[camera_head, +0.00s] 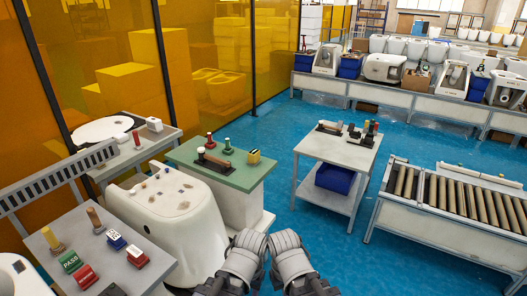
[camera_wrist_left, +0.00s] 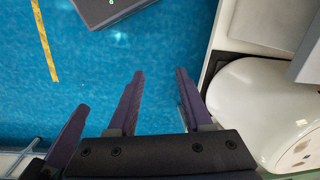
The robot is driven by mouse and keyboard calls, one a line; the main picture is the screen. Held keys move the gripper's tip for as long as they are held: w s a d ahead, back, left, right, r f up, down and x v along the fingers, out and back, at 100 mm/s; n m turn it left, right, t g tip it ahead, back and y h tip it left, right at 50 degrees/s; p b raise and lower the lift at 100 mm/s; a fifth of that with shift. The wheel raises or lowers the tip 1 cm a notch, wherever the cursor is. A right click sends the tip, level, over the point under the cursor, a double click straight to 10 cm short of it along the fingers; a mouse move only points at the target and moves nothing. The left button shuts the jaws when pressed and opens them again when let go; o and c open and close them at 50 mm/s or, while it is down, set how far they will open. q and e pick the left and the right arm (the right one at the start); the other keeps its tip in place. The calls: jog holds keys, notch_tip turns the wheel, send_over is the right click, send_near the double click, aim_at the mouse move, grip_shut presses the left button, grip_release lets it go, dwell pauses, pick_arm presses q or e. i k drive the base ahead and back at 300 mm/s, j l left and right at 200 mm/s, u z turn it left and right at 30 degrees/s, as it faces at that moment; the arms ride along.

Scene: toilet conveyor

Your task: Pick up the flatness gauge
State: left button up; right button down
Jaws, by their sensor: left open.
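My left gripper (camera_wrist_left: 159,74) is open and empty in the left wrist view, with blue floor between and beyond its fingers. In the head view, parts of my two arms show at the bottom centre, but no fingers can be made out. A dark and brown bar-shaped tool with a pale knob (camera_head: 210,159) lies on the green-topped bench (camera_head: 241,177); it may be the flatness gauge, but I cannot tell for sure. A similar long tool (camera_head: 329,127) lies on the white table (camera_head: 345,152). Both tools are well away from my arms.
A white toilet body (camera_head: 170,215) stands left of my arms and also shows in the left wrist view (camera_wrist_left: 262,108). Stamps (camera_head: 138,257) stand on the grey table at lower left. A roller conveyor (camera_head: 446,196) is at right. Blue floor is clear in the middle.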

aim_at(255, 155)
jog(key=i+z, duration=0.15)
jog(key=i, duration=0.5)
jog(key=i+j+z, duration=0.2)
jog(key=i, duration=0.4)
